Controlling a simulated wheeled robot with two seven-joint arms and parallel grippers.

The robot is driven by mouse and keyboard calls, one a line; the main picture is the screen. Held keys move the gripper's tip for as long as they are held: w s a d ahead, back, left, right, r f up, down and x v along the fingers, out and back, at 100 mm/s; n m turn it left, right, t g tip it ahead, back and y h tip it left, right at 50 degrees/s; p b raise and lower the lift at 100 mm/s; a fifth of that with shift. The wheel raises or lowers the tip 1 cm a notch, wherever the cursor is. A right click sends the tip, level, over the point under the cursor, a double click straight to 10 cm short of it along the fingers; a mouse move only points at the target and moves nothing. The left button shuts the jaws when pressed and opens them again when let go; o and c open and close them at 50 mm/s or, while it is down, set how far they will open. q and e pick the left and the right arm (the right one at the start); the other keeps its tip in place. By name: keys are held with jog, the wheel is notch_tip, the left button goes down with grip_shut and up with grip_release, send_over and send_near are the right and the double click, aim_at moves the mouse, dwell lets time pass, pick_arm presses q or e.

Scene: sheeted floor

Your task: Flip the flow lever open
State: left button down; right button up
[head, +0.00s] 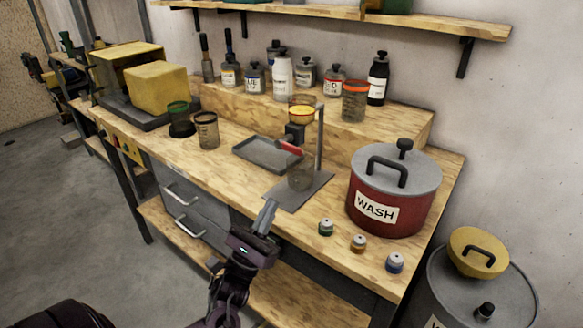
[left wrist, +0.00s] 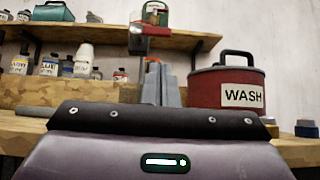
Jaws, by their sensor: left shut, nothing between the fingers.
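The red flow lever (head: 291,148) sticks out from a dark valve block (head: 295,132) on a stand with a grey base plate (head: 309,190). My left gripper (head: 271,204) is shut and empty at the front edge of the base plate, below and in front of the lever. In the left wrist view the closed fingers (left wrist: 160,82) point toward the stand, with the red lever (left wrist: 152,30) above them. My right gripper is not in view.
A red WASH pot (head: 385,200) stands right of the stand. Several small jars (head: 358,243) line the front right edge. A grey tray (head: 262,153) lies left of the stand. Bottles (head: 282,78) stand on the raised ledge behind, beneath a wall shelf (head: 340,18).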

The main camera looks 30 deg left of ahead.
pick_arm(q)
jog(key=p+x, duration=0.2)
jog(key=x, duration=0.8)
jog(key=shift+y+p, duration=0.3)
jog(key=shift+p, duration=0.05)
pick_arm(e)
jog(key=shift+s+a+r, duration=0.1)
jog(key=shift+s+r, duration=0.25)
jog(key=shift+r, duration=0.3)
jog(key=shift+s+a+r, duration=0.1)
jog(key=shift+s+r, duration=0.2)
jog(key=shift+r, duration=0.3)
pick_arm(q)
jog(key=shift+w+n, duration=0.15)
jog(key=shift+n, duration=0.25)
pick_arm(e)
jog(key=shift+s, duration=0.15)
